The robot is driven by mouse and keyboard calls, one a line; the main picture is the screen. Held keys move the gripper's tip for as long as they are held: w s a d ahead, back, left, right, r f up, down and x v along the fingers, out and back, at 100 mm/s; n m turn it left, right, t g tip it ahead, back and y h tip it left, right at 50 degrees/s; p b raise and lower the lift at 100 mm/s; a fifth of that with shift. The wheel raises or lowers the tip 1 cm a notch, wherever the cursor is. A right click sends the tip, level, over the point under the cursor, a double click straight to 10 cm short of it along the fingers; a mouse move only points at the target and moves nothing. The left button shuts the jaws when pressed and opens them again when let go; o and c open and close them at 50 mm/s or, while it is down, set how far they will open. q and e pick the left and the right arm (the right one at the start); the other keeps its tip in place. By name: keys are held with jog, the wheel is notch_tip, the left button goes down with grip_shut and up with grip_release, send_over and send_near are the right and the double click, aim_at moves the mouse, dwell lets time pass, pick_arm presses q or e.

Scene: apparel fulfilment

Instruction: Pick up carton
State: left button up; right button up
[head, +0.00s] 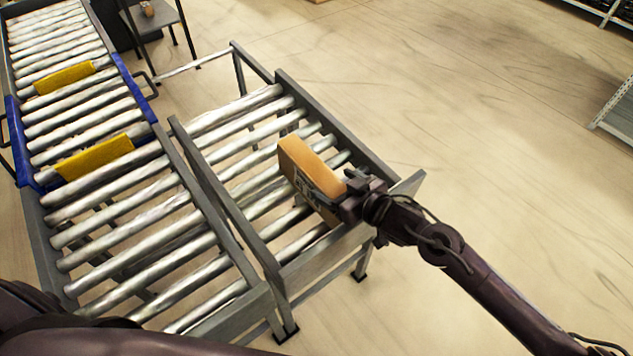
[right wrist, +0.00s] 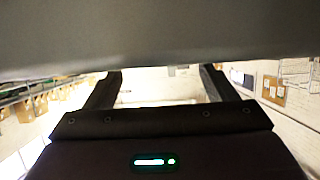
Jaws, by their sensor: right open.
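An orange-brown carton (head: 309,168) stands on edge at the near right part of the right-hand roller conveyor (head: 262,226). It has dark print on its near face. My right gripper (head: 335,190) is at the carton's near right end, with a finger in front of the printed face. In the right wrist view the gripper (right wrist: 158,84) has its two fingers apart. A grey surface fills the top of that view, and I cannot tell what it is. Whether the fingers touch the carton is unclear. My left gripper is out of view.
A second roller conveyor (head: 133,241) runs alongside on the left, with two yellow pieces (head: 95,158) and a blue frame section (head: 134,88). A small dark table (head: 152,17) stands at the back. The floor to the right is open, with shelving at the far right.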

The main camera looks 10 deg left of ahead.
aim_at(328, 181)
jog(key=shift+x, duration=1.9)
jog(key=shift+d+f, duration=0.1)
jog(key=shift+c, duration=0.2)
grip_shut()
